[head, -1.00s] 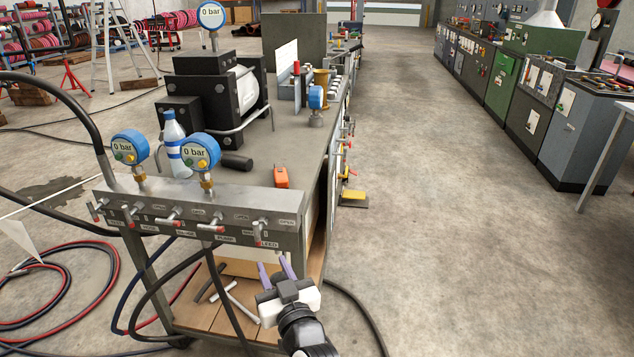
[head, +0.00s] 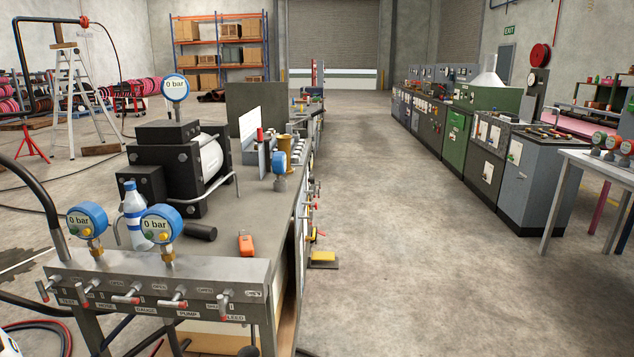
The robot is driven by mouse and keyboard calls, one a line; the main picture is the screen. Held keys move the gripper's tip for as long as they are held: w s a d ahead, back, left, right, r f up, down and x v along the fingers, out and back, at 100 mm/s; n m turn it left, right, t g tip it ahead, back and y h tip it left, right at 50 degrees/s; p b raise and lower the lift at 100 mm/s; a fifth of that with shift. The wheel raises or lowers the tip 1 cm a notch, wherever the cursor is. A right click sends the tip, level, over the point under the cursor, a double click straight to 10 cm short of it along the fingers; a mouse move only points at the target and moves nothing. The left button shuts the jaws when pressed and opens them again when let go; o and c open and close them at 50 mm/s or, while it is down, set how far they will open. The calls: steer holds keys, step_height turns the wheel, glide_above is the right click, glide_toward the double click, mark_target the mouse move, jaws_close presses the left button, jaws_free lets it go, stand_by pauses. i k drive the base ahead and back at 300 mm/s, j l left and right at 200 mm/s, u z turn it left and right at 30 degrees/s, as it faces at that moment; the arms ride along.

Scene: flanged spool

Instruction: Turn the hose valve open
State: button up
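The valve panel (head: 200,275) is a grey metal bar across the front of the workbench, at lower left in the head view. It carries a row of small silver lever handles with red tips. Labels run below them, including HOSE, GAUGE, PUMP and BLEED. The HOSE label (head: 106,305) is towards the left. The hose valve's handle appears to be the second lever from the left (head: 82,292), but the match is not certain at this size. Words such as OPEN are printed above the levers. My gripper is not in view.
Blue gauges reading 0 bar (head: 87,220) (head: 161,224) rise above the panel. A bottle (head: 133,215), a black pump-like unit (head: 185,170) and an orange object (head: 246,244) stand on the bench (head: 262,210). Dark hoses hang below the panel. The aisle floor (head: 385,240) is clear.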

mark_target(82, 292)
steer(key=j+u, duration=0.1)
steer(key=u, duration=0.3)
steer(key=i+u, duration=0.1)
steer(key=u, duration=0.25)
steer(key=j+u, duration=0.1)
steer(key=u, duration=0.3)
steer(key=i, duration=0.05)
